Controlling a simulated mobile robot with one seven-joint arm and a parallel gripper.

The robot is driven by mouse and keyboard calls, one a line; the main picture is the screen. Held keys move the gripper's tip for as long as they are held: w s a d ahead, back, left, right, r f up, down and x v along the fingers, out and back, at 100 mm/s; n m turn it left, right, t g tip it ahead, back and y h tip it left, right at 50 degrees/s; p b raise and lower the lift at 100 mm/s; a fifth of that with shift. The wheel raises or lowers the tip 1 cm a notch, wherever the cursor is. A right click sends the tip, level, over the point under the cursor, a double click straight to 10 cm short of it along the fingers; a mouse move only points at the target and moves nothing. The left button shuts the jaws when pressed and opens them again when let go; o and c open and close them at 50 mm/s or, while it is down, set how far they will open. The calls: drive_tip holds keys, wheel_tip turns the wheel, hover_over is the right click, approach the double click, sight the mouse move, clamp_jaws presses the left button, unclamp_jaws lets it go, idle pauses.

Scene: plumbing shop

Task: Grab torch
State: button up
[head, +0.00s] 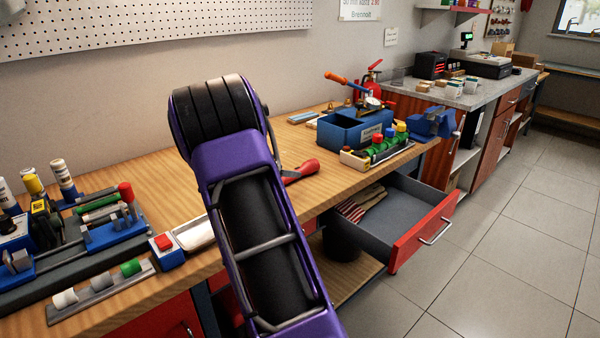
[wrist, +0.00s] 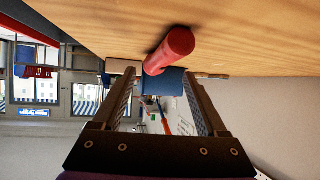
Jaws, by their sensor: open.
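A red, round-ended tool handle (head: 300,171) lies on the wooden workbench, partly hidden behind my purple arm in the head view. In the wrist view a red cylinder (wrist: 172,50), which looks like the same thing, lies on the wood just beyond and above my fingertips. It may be the torch; I cannot tell for certain. My gripper (wrist: 160,78) is open, with nothing between its fingers, and looks along the bench.
A blue toolbox (head: 345,130) and a rack of coloured knobs (head: 385,148) stand farther along the bench. A red fire extinguisher (head: 370,78) is behind them. A drawer (head: 423,230) stands open below. Tools and a vice-like blue fixture (head: 112,232) crowd the near left. Bare wood (head: 330,180) surrounds the handle.

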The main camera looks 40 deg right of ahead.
drive_tip(key=shift+p+x, duration=0.3)
drive_tip(key=shift+x, duration=2.35)
clamp_jaws()
